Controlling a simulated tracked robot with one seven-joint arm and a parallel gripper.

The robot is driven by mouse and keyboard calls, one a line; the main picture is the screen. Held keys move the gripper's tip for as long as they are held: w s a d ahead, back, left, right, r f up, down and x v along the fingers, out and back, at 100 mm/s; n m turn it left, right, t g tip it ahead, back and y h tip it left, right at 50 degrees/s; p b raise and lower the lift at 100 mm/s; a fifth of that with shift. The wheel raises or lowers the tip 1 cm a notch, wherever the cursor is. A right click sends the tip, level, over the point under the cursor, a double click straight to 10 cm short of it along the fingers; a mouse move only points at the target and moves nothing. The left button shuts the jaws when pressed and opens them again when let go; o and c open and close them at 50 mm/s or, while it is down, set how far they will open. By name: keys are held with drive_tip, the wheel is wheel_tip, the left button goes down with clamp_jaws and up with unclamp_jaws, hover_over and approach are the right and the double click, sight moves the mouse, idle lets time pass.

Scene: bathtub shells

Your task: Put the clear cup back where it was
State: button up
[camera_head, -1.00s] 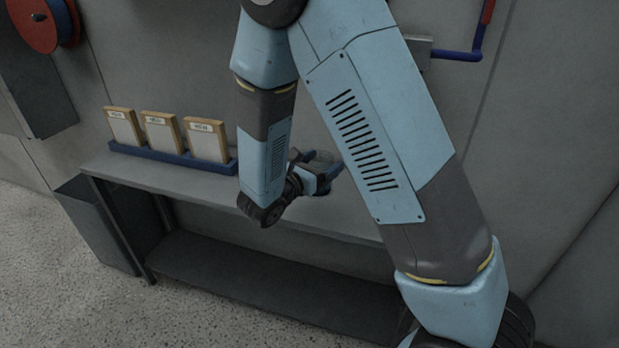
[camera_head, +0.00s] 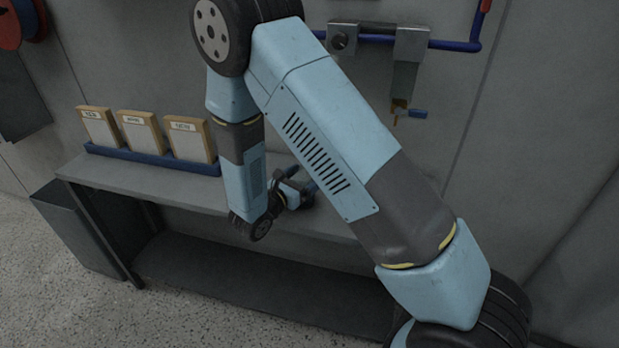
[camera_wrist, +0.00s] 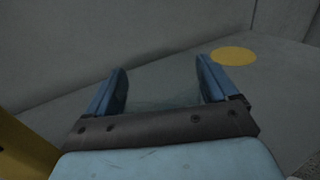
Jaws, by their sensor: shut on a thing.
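My gripper (camera_head: 303,186) is low over the right part of the grey bench (camera_head: 105,174), partly behind my own forearm. In the wrist view my gripper (camera_wrist: 162,88) has its two blue fingers apart, with the clear cup (camera_wrist: 160,92) between them. The cup is very faint there, only a slightly paler patch, and I cannot make it out in the head view. I cannot tell whether its base touches the bench. A flat yellow disc (camera_wrist: 234,56) lies on the surface beyond the right finger.
A blue rack (camera_head: 150,159) with three labelled tan boxes (camera_head: 140,132) stands on the bench's left. A blue pipe (camera_head: 455,45) and metal fittings are on the wall behind. A dark bin (camera_head: 75,225) stands at the bench's left end. A yellow shape (camera_wrist: 22,150) fills the wrist view's lower left corner.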

drive_tip(key=shift+f, duration=0.2)
drive_tip(key=o, duration=0.9)
drive_tip(key=v, duration=1.2)
drive_tip(key=shift+r, duration=0.1)
